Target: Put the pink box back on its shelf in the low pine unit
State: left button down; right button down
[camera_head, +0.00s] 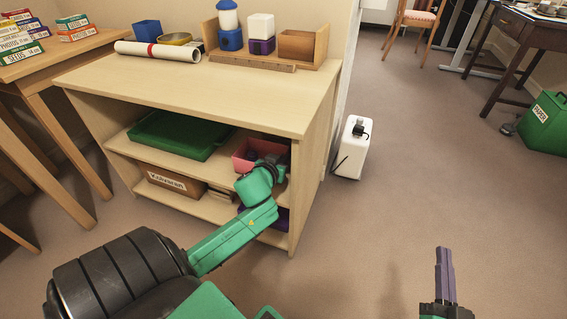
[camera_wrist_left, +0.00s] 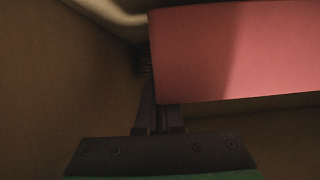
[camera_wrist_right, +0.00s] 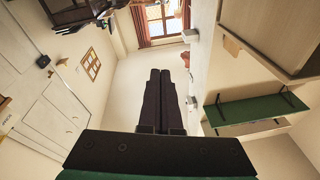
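The pink box (camera_head: 243,161) is at the right end of the upper shelf inside the low pine unit (camera_head: 215,90). In the left wrist view the pink box (camera_wrist_left: 235,50) fills the upper right, close to the camera. My left gripper (camera_head: 268,160) reaches into this bay; its fingers (camera_wrist_left: 147,75) are at the box's left edge, one beside it and the other partly hidden behind it. They look closed on its wall. My right gripper (camera_head: 446,275) is out over the floor, shut and empty; its fingers (camera_wrist_right: 163,75) lie together in the right wrist view.
A green tray (camera_head: 180,134) lies left of the box on the same shelf. A labelled brown box (camera_head: 172,184) and a purple bin (camera_head: 279,220) are below. A white device (camera_head: 353,148) stands right of the unit.

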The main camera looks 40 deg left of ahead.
pick_arm(q)
jog(key=shift+w+f+b, duration=0.15)
jog(key=shift+f+b, duration=0.45)
pick_arm(e)
notch_tip(320, 180, up, 15)
jog(key=w+d+n+t+y, duration=0.1)
jog(key=t, duration=0.3)
jog(key=shift+d+f+t+y, duration=0.2)
jog(key=shift+d+t+y, duration=0.1)
jog(key=shift+t, duration=0.1)
jog(key=shift+w, duration=0.1)
pick_arm(q)
jog(key=c, duration=1.1)
grip_release()
